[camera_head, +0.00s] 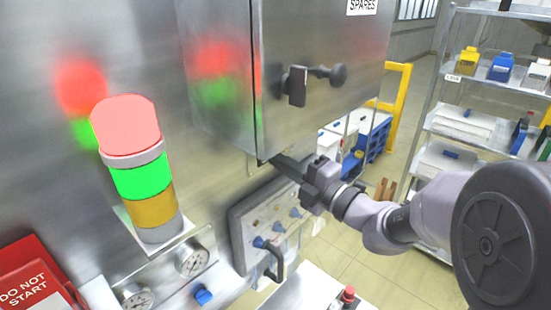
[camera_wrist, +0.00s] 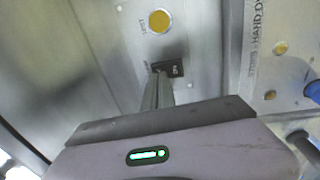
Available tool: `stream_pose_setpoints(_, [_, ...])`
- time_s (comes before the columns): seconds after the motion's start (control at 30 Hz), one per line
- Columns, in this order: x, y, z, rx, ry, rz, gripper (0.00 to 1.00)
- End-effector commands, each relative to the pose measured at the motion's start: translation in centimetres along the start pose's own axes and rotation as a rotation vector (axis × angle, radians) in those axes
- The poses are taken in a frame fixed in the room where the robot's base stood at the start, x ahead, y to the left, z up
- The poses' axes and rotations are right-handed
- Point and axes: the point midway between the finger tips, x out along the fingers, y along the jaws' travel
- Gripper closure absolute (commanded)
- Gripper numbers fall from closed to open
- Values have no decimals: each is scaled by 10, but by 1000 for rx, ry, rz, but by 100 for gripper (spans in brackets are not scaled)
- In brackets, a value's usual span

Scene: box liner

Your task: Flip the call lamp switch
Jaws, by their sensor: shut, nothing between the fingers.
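A small black rocker switch (camera_wrist: 176,69) sits on a metal panel in the wrist view, below a round yellow lamp or button (camera_wrist: 160,21). My gripper (camera_wrist: 158,76) is shut and empty. Its fingertips overlap the left part of the switch in the picture; I cannot tell whether they touch it. In the head view my gripper (camera_head: 276,160) reaches left at the lower edge of the steel cabinet (camera_head: 320,90), and the switch does not show there.
A lamp tower (camera_head: 140,170) with bright red and green sections stands at the left, above gauges (camera_head: 193,261). A panel with blue knobs (camera_head: 262,225) and a dark handle (camera_head: 274,262) lies below my gripper. Shelving (camera_head: 480,120) stands at the right.

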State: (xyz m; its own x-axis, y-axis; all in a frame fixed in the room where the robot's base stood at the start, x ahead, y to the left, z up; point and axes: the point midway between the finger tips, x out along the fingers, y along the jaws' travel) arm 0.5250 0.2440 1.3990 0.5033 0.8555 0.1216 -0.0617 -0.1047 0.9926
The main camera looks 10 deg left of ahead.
Motion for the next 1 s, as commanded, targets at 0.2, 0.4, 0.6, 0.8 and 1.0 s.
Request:
stream_pose_setpoints(0.2, [16,0,0,0,0,0,100])
stream_pose_setpoints(0.4, [17,0,0,0,-1,0,100])
stream_pose_setpoints(0.6, [19,5,0,1,-1,-14,100])
stream_pose_setpoints(0.8, [28,19,0,2,-1,-107,100])
stream_pose_setpoints(1.0, [27,4,1,-1,-1,-115,100])
